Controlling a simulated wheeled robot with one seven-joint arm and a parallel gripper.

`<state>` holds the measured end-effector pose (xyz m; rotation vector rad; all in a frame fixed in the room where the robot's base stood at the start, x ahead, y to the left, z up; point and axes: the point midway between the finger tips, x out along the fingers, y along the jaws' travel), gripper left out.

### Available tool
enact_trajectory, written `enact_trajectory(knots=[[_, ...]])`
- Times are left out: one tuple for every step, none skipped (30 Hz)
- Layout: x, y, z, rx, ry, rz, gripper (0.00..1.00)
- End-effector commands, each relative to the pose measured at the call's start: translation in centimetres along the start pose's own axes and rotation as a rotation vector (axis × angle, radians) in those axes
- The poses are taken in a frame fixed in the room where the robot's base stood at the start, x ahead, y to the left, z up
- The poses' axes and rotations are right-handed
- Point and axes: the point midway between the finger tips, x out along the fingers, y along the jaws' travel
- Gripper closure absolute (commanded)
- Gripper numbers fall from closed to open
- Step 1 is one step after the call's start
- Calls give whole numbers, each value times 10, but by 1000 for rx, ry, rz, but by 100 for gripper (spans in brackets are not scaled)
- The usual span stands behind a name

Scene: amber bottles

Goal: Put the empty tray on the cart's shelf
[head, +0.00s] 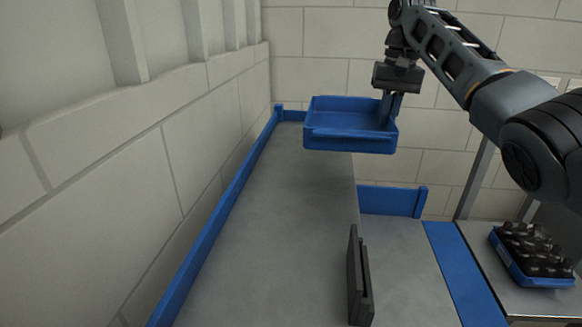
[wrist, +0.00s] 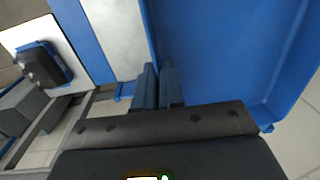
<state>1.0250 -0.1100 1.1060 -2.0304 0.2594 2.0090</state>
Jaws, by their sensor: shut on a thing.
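The empty blue tray (head: 345,143) hangs in the air above the far end of a grey surface in the head view. My gripper (head: 390,108) is shut on the tray's right wall, with the fingers pointing down. In the wrist view the tray (wrist: 225,45) fills the upper right, and my gripper (wrist: 158,85) closes on its left wall. The tray looks roughly level, and I see nothing in it. I cannot tell for certain which surface is the cart's shelf.
The long grey surface (head: 270,210) has a blue edge along the wall and is mostly clear. A dark upright bracket (head: 357,280) stands at its right edge. A blue tray of dark bottles (head: 535,255) sits at the right, beyond a blue strip (head: 465,275); it also shows in the wrist view (wrist: 43,65).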

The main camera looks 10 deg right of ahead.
Motion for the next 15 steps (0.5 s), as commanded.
enact_trajectory(knots=[[-1, -4, 1, -5, 0, 1, 100], [0, -6, 2, -7, -1, 1, 100], [3, -11, 4, -9, -1, 1, 100], [5, -14, 6, -11, -2, 0, 100], [8, -19, 8, -11, -2, 0, 100], [14, -25, 11, -12, -3, -1, 100], [17, -31, 14, -13, -2, 0, 100], [22, -36, 16, -12, -2, 1, 100], [27, -44, 20, -13, -3, 1, 100], [31, -49, 23, -12, -2, 0, 100], [35, -55, 25, -12, -3, 1, 100], [41, -62, 29, -11, -3, 1, 100], [45, -67, 31, -12, -3, 0, 100], [48, -72, 33, -11, -2, 0, 100], [54, -79, 36, -10, -2, 0, 100]])
